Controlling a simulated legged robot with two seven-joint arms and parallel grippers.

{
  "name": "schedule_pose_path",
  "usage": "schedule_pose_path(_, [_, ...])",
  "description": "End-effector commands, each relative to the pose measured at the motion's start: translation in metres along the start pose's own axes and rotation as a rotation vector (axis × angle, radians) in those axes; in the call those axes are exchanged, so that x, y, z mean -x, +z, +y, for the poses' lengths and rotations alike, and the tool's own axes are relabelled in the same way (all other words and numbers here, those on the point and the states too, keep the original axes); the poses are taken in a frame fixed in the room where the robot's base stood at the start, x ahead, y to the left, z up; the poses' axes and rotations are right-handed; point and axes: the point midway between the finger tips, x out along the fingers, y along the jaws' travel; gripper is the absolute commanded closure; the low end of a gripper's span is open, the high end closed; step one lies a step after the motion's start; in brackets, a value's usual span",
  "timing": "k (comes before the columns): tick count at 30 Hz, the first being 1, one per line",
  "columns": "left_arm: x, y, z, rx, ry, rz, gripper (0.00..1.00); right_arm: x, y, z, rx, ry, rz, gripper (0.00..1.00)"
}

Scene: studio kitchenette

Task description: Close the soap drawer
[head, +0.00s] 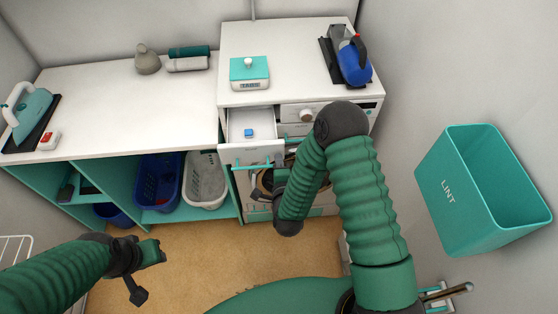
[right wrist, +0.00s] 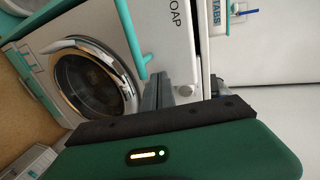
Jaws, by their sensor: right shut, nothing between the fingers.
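The soap drawer (head: 252,153) stands pulled out from the left side of the white washer unit, with a small blue block (head: 248,133) inside. Its teal bar handle (head: 258,166) runs along the front. In the right wrist view its white front (right wrist: 183,50) shows part of the label, "OAP". My right gripper (head: 262,190) is shut and empty, just below and in front of the drawer front. Its fingers (right wrist: 158,90) appear close to the drawer front; I cannot tell whether they touch. My left gripper (head: 150,272) is open and empty, low at the left, far from the drawer.
The washer door (right wrist: 95,75) is below the drawer, partly hidden by my right arm in the head view. A teal lint bin (head: 462,195) hangs at right.

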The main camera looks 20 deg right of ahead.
Motion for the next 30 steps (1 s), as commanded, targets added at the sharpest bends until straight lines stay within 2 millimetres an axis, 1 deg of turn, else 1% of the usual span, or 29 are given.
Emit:
schedule_pose_path(5, [-0.002,0.0,0.0,0.0,0.0,0.0,0.64,-0.004,-0.001,-0.001,0.0,-0.002,0.001,1.0])
schedule_pose_path(8, [-0.004,0.001,0.0,0.0,0.0,0.0,0.64,-0.013,-0.001,-0.003,-0.001,-0.003,0.002,1.0])
schedule_pose_path(11, [-0.009,0.002,0.0,0.0,0.0,0.0,0.64,-0.027,-0.001,-0.007,-0.002,-0.005,0.003,1.0])
schedule_pose_path(14, [-0.015,0.004,0.0,0.0,0.0,0.0,0.64,-0.046,-0.002,-0.013,-0.002,-0.006,0.004,1.0])
schedule_pose_path(24, [-0.045,0.011,0.0,0.0,0.0,0.0,0.64,-0.12,-0.001,-0.034,-0.002,-0.005,0.002,1.0])
schedule_pose_path(30, [-0.058,0.014,0.0,0.0,0.0,0.0,0.64,-0.151,-0.001,-0.045,-0.001,-0.004,0.001,1.0])
